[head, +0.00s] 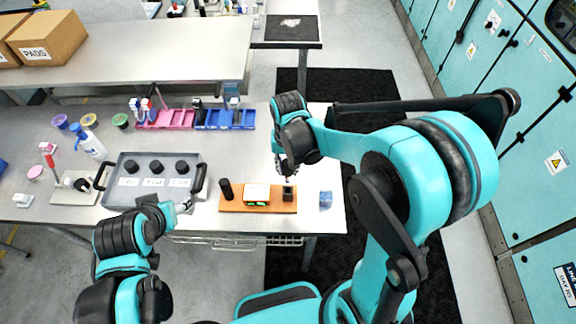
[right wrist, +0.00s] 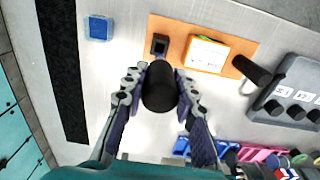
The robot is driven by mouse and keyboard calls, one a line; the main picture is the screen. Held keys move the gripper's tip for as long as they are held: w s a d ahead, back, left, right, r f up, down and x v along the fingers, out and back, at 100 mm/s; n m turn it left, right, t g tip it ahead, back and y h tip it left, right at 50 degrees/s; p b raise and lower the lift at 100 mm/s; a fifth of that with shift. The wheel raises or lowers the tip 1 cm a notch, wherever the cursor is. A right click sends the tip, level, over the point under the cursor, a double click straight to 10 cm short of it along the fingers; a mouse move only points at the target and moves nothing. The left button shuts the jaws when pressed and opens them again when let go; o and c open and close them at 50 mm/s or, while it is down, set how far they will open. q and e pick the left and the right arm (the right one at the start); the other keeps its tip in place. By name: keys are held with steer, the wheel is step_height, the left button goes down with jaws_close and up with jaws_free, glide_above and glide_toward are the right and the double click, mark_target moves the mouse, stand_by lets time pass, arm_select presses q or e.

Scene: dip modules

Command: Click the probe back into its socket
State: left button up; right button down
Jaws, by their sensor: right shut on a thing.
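My right gripper (head: 284,166) is shut on the probe, a black cylinder (right wrist: 160,86) seen nearly end-on in the right wrist view. In the head view the gripper hides most of it. The orange board (head: 258,208) carries a small black square socket (head: 288,194) at its right end, also in the right wrist view (right wrist: 159,45). The held probe is close to the socket; I cannot tell its exact height above it. My left gripper (head: 182,207) is by the grey tray.
A grey tray (head: 118,188) with several black knobs and dark handles lies left of the board. A blue block (head: 326,199) lies to the right, near the table edge. Pink bins (head: 172,119) and blue bins (head: 224,119) stand behind. The table between bins and board is clear.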

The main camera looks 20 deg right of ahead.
mark_target(288, 179)
steer(key=shift+f+b, duration=1.6)
steer(key=shift+f, duration=0.75)
steer(key=shift+f+b, duration=0.15)
steer(key=shift+b, duration=0.2)
steer(key=shift+f+b, duration=0.9)
steer(key=shift+b, duration=0.05)
stand_by(0.7)
steer(key=shift+f+b, duration=1.95)
steer(key=shift+f, duration=0.25)
stand_by(1.0)
steer(key=c, duration=1.1)
jaws_free()
